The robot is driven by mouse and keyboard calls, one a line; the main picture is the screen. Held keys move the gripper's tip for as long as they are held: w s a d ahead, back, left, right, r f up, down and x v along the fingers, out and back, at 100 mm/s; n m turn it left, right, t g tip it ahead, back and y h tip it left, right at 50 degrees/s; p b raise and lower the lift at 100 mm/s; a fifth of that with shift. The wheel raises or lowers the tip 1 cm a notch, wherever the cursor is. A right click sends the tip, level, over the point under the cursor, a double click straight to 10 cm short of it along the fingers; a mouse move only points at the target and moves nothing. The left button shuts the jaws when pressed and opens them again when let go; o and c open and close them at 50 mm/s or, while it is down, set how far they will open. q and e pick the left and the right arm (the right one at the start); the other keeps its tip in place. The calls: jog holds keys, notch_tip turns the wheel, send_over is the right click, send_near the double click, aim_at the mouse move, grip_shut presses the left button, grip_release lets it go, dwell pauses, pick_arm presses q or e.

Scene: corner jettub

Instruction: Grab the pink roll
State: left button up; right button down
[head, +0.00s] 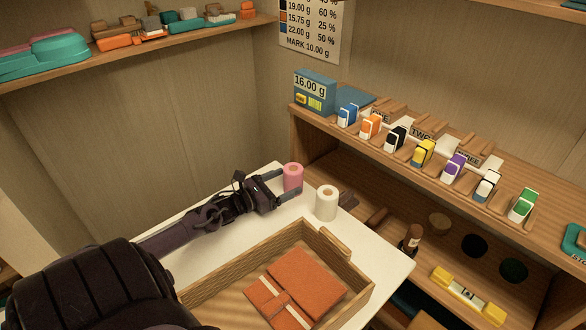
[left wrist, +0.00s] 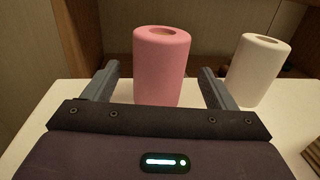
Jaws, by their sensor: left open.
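The pink roll (head: 293,177) stands upright near the far corner of the white table. My left gripper (head: 283,188) is open, with one finger on either side of the roll. In the left wrist view the pink roll (left wrist: 161,66) stands between the two open fingers (left wrist: 160,85), with a visible gap to the right finger. My right gripper is not in view.
A white roll (head: 326,203) stands just right of the pink one, close to my right-hand finger. A wooden tray (head: 345,262) with an orange folded item sits at the table's front. A wooden shelf unit (head: 400,160) with several coloured blocks stands behind.

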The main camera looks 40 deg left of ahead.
aim_at(299, 176)
pick_arm(q)
jog(key=shift+w+d+f, duration=0.1)
jog(key=shift+w, duration=0.8)
jog(key=x, duration=0.3)
jog(key=shift+w, duration=0.15)
jog(key=shift+w+d, duration=0.2)
jog(key=shift+w, duration=0.15)
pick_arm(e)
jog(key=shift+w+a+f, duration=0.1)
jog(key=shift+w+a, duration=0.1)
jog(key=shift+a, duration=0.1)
pick_arm(q)
jog(key=shift+c, duration=0.8)
jog(key=c, duration=0.9)
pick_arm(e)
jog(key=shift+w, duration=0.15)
